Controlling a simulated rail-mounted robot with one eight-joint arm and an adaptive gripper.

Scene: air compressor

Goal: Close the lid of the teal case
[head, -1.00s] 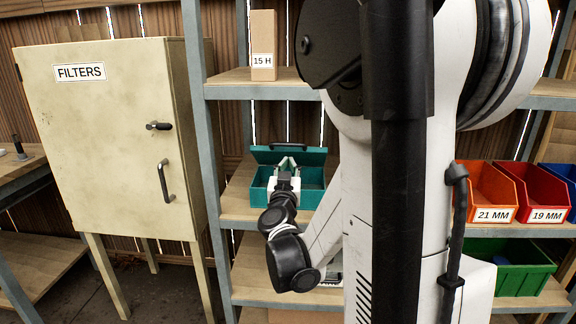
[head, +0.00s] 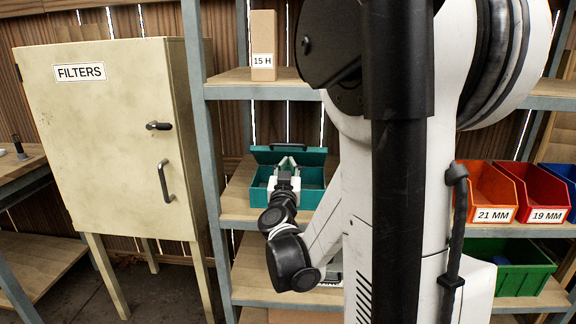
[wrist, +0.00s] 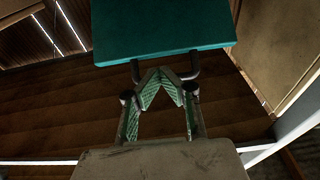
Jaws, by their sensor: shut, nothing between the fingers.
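The teal case (head: 262,197) stands on the middle shelf with its lid (head: 268,156) raised and tilted back. A dark handle sits on the lid's upper edge. In the wrist view the lid is the teal panel (wrist: 165,28) at the top, with parts of its dark handle (wrist: 193,66) showing on either side of my fingertips. My gripper (head: 287,161) reaches over the case's front, in front of the lid. In the wrist view my gripper (wrist: 160,72) has its fingertips together, with nothing between them. Whether they touch the lid or handle I cannot tell.
A shelf board (head: 255,84) with a box marked 15 H (head: 263,45) is above the case. A shelf post (head: 203,150) and the FILTERS cabinet (head: 110,150) stand to the left.

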